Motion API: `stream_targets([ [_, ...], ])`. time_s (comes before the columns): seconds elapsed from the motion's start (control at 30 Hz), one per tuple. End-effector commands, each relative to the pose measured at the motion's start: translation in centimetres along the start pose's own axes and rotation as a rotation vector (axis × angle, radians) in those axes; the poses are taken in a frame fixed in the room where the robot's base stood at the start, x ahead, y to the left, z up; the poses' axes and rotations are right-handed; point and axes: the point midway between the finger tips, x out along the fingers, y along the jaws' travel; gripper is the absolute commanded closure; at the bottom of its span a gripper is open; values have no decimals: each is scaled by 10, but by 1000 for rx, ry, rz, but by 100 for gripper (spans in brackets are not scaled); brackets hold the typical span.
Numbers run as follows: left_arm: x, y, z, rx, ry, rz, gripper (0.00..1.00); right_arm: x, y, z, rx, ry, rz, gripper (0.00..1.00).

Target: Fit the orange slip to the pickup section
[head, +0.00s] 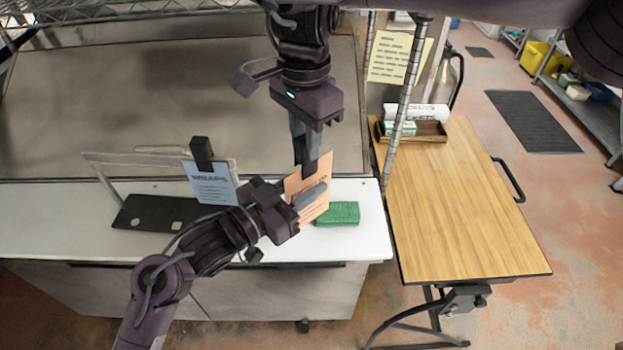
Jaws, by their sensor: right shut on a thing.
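The orange slip (316,205) is held up above the white counter, to the right of a blue slip (208,185) with printed lines. My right gripper (307,163) comes down from above and is shut on the top edge of the orange slip. My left gripper (312,195) reaches in from the lower left. Its finger lies across the front of the orange slip and hides part of its print. I cannot tell whether it grips the slip. The blue slip stands upright under a black clip (202,152) on a pale rail (115,158). No pickup label is readable.
A green block (338,213) lies on the white counter (60,222) just right of the orange slip. A dark plate (150,212) lies below the rail. A wooden table (460,210), mostly clear, stands right, with a brown tray (432,131) at its back. A metal post (405,105) rises between.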

Motion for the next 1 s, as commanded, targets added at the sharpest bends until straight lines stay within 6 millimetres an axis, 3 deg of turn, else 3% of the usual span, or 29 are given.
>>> stream_targets([
  [0.2,16,0,0,0,0,0,70,0,0,0,0,0,0,100],
  [0.47,17,0,0,0,0,0,70,0,0,0,0,0,0,100],
  [0.7,17,0,0,0,0,1,98,0,0,0,0,0,-1,100],
  [0.9,17,2,0,1,1,5,100,0,-1,0,0,1,-4,100],
  [0.93,17,2,-1,1,1,6,100,0,-1,0,0,1,-5,73],
  [1.0,17,3,-1,2,1,6,100,0,-1,0,0,1,-5,64],
])
